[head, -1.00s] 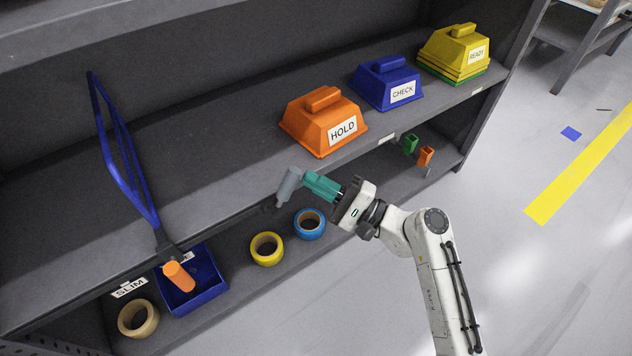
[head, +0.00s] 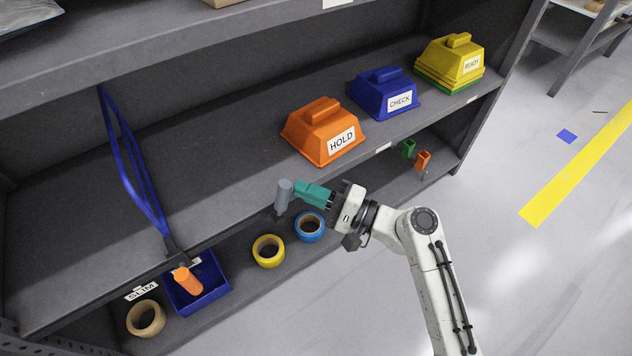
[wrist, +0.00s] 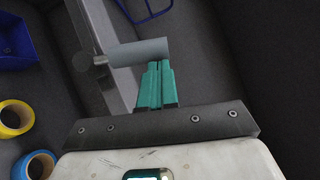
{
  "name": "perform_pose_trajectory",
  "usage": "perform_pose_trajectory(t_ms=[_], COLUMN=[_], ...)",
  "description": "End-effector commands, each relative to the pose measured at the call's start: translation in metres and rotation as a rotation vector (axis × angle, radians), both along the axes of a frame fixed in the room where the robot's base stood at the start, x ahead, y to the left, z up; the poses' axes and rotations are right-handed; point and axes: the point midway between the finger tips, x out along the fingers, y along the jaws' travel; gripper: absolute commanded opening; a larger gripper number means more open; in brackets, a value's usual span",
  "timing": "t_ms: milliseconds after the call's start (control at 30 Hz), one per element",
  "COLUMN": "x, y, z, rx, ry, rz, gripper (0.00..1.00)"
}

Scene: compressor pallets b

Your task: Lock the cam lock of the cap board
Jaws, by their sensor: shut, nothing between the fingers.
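A grey cylindrical handle (head: 283,197) stands at the front edge of the shelf, close to upright in the head view. In the wrist view the same grey handle (wrist: 138,52) lies across the picture, joined at its left end to a round dark pivot (wrist: 82,62). My gripper (head: 297,191) has teal fingers, shut and empty, with the tips at the right side of the handle. In the wrist view the fingertips (wrist: 158,66) are right at the handle's edge; whether they touch cannot be told. No board marked as the cap board can be made out.
Orange HOLD (head: 323,130), blue CHECK (head: 384,95) and yellow READY (head: 450,62) covers stand on the shelf. A blue frame (head: 130,170) and an orange handle (head: 187,281) are at left. Yellow (head: 268,251) and blue (head: 309,227) rolls lie below.

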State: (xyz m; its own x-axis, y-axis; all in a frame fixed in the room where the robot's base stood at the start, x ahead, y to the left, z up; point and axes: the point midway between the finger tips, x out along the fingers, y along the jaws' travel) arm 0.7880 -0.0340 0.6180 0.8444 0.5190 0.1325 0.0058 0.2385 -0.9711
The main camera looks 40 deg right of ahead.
Motion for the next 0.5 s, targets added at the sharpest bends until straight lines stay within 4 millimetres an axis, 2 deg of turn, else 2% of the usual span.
perform_pose_trajectory(t_ms=[33,100,500], x=[0.000,0.000,0.001], y=[0.006,0.012,0.047], z=[0.012,0.016,0.027], rx=[-0.044,-0.111,-0.483], ry=[0.002,0.003,0.011], rz=[0.004,0.005,0.005], gripper=[0.00,0.00,0.00])
